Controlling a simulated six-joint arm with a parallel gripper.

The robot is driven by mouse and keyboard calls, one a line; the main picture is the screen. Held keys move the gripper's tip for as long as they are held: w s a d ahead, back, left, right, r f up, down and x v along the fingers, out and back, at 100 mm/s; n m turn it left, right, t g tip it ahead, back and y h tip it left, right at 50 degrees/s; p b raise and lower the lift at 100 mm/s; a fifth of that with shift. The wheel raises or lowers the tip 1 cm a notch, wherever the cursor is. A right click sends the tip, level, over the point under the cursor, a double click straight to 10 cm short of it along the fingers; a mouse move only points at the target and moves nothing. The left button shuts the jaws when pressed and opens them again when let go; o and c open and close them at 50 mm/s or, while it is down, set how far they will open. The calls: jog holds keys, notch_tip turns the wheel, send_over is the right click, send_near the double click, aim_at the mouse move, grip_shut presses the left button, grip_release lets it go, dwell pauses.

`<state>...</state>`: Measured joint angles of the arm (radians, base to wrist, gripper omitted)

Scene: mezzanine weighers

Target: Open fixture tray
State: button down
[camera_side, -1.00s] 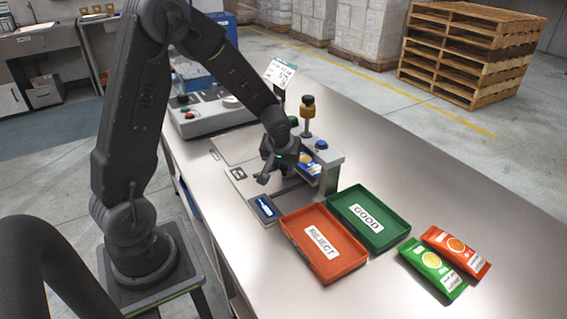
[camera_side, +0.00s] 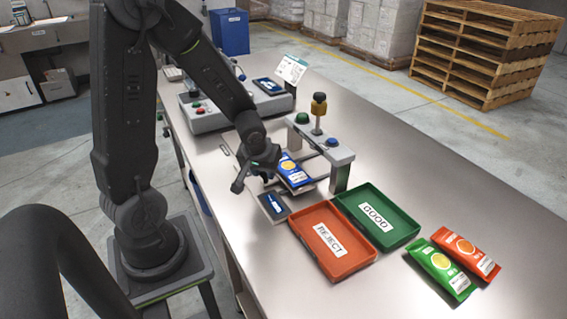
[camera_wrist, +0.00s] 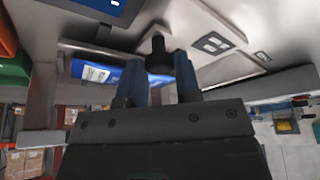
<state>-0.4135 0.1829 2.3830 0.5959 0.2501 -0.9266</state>
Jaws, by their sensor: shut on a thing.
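The fixture tray (camera_side: 307,185) is a thin grey plate low at the grey gantry, on the side facing my arm. A blue packet with a yellow disc (camera_side: 293,171) lies on it. My gripper (camera_side: 258,174) is at the tray's near side. In the wrist view, my gripper's two fingers (camera_wrist: 158,66) are closed around a dark knob-like handle (camera_wrist: 158,46), and the packet shows beside them (camera_wrist: 97,73). My wrist hides the handle in the side view, and the tray's full travel is hard to judge.
The gantry (camera_side: 336,153) carries a green button, a blue button and a yellow-black post. An orange REJECT bin (camera_side: 347,262) and a green GOOD bin (camera_side: 398,229) stand to the right. Green and orange packets (camera_side: 441,272) lie beyond them. A grey control console (camera_side: 208,120) stands behind.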

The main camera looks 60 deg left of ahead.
jog(key=shift+s, duration=1)
jog(key=c, duration=0.8)
grip_release()
jog(key=v, duration=1.3)
jog(key=shift+s+d+r, duration=0.1)
jog(key=shift+r, duration=0.3)
